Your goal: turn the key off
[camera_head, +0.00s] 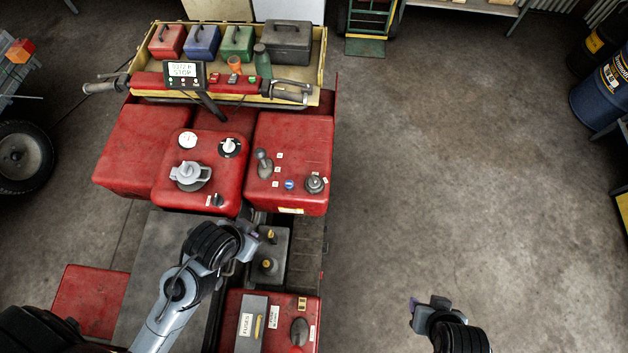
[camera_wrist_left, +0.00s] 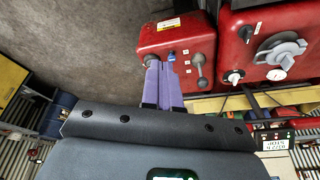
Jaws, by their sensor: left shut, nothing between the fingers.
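A round dark switch with a grey top, which looks like the key switch (camera_head: 315,183), sits at the right of the red right-hand panel (camera_head: 262,199). Beside it are a blue button (camera_head: 289,184) and a grey lever (camera_head: 264,163). My left gripper (camera_head: 250,240) is just in front of this panel, apart from the switch. In the left wrist view its purple fingers (camera_wrist_left: 163,85) are together and empty, pointing at the panel and partly covering the switch, with the blue button (camera_wrist_left: 172,57) at their tips. My right gripper (camera_head: 428,304) is over bare floor at the lower right; its finger gap is unclear.
A red tank (camera_head: 236,178) with a grey cap (camera_head: 190,175) stands left of the panel. The floor right of the quad is clear.

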